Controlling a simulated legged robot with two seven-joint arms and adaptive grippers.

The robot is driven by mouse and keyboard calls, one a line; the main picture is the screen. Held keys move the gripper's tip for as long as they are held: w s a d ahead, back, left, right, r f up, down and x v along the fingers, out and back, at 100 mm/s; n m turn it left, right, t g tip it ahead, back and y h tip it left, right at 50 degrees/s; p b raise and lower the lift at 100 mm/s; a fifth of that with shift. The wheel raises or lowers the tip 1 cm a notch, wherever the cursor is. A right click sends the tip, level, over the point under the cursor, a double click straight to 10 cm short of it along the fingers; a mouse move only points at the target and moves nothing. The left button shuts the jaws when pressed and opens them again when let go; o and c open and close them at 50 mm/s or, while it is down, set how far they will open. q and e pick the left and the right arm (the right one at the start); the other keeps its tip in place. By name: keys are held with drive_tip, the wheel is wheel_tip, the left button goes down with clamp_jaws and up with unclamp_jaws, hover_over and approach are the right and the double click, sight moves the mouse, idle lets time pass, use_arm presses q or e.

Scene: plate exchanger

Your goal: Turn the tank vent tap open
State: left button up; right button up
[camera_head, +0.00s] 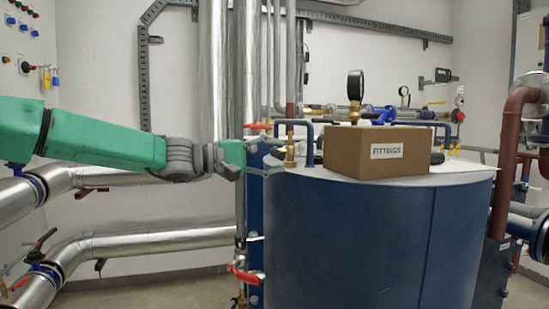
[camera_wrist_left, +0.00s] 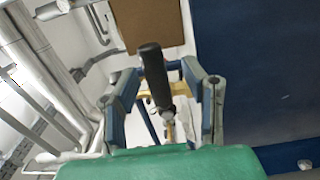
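The blue tank (camera_head: 370,235) with a pale lid stands at centre right in the head view. On its lid's left edge stands a brass tap (camera_head: 290,150); a red lever (camera_head: 257,126) shows just left of its top. My right gripper is not in view.
A cardboard box (camera_head: 376,153) labelled FITTINGS sits on the lid, right of the tap. A black gauge (camera_head: 355,85) rises behind it. Vertical silver pipes (camera_head: 213,70) stand behind my left forearm. Another red-handled valve (camera_head: 245,275) is low at the tank's left.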

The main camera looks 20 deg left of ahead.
use_arm(q)
drive_tip(key=shift+d+r, duration=0.1)
drive_tip(key=shift+d, duration=0.6)
clamp_jaws()
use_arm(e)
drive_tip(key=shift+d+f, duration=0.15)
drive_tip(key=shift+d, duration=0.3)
use_arm(q)
drive_tip(key=shift+a, duration=0.15)
